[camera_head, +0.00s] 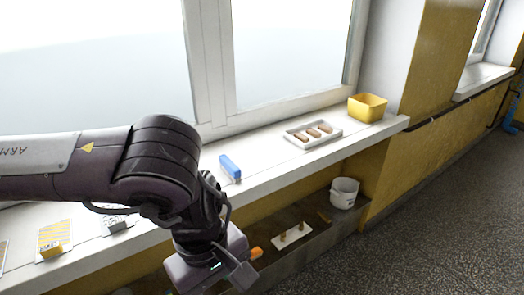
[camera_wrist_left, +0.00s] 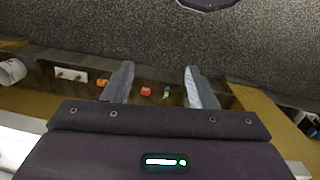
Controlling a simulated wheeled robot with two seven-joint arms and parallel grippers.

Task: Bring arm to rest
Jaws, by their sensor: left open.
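My left arm comes in from the left in the head view and bends down over the front edge of the white sill. My left gripper (camera_head: 243,275) hangs in front of the sill, partly cut by the lower edge of the picture. In the left wrist view its two fingers (camera_wrist_left: 160,82) are wide apart with nothing between them. Behind the fingers, farther off, lie a small red thing (camera_wrist_left: 146,91) and a small green and blue thing (camera_wrist_left: 167,93). My right gripper is in neither view.
The white sill (camera_head: 275,165) bears a blue block (camera_head: 230,167), a white tray (camera_head: 328,138) with brown pieces, and a yellow bin (camera_head: 367,107). On the lower shelf are a white bucket (camera_head: 344,192) and a white board with pegs (camera_head: 292,236). The grey floor (camera_head: 440,220) at right is clear.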

